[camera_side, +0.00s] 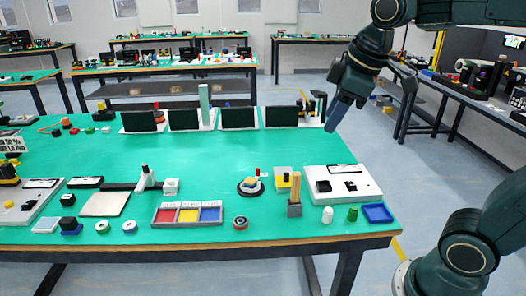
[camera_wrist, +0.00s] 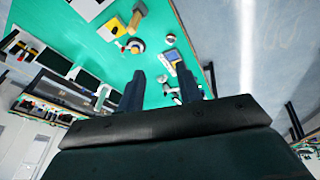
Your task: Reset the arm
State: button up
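My gripper (camera_side: 338,113) hangs at the upper right in the side view, above the right end of the green table (camera_side: 230,165) and apart from everything on it. In the wrist view my gripper (camera_wrist: 160,80) shows two dark fingers with a clear gap between them. It is open and holds nothing. My arm reaches in from the upper right. In the side view the two fingers overlap.
White units with black panels (camera_side: 187,120) line the table's back edge. A tray with red, yellow and blue sections (camera_side: 187,214), a white board (camera_side: 342,184) and a blue tray (camera_side: 377,213) stand near the front. The table's middle is clear.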

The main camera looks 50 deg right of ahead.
jog(key=s+f+m, duration=0.2)
jog(key=s, duration=0.3)
jog(key=s+a+f+m+t, duration=0.1)
jog(key=s+f+m, duration=0.2)
jog(key=s, duration=0.2)
jog(key=shift+s+a+f+m, duration=0.3)
jog(key=shift+s+f, duration=0.05)
jog(key=shift+s, duration=0.05)
dwell(0.4)
